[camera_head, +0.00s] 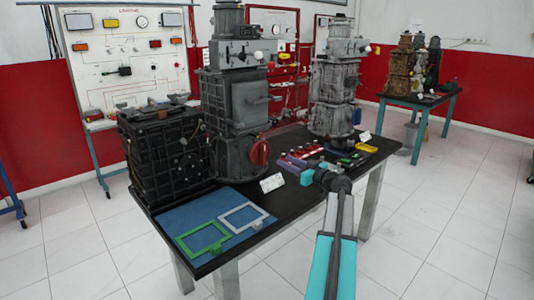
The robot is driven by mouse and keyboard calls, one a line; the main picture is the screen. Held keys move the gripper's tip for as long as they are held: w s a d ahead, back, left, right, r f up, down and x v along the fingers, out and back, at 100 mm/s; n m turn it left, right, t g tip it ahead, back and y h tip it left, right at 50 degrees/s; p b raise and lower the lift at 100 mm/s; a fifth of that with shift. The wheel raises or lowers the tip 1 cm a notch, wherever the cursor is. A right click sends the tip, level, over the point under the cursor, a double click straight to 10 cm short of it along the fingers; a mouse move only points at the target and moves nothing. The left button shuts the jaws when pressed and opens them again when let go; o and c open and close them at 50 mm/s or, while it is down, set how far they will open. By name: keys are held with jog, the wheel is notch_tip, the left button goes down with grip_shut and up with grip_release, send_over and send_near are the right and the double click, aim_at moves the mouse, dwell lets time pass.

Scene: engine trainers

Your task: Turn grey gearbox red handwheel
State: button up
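The red handwheel (259,152) sits low on the front of the tall grey gearbox (235,95), which stands upright on the black-topped table. The handwheel is seen at a slant. My arm reaches up from the bottom of the picture, and its end with my gripper (320,170) is over the front right part of the table. It is to the right of the handwheel, clearly apart from it. The fingers are too small and too hidden by the wrist to tell whether they are open or shut.
A black gearbox (165,153) stands left of the grey one. A blue mat (205,245) holds green and white frames. A white card (272,183) stands near the front edge. Another grey unit (334,85) stands at the back right. Small coloured parts lie near my gripper.

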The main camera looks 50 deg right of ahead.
aim_at(265, 150)
jog(key=shift+s+d, duration=0.2)
jog(key=shift+w, duration=0.1)
jog(key=w, duration=0.4)
jog(key=w+p, duration=0.1)
jog(key=w, duration=0.4)
jog(key=w+d+p, duration=0.1)
jog(key=w, duration=0.3)
jog(key=shift+w, duration=0.15)
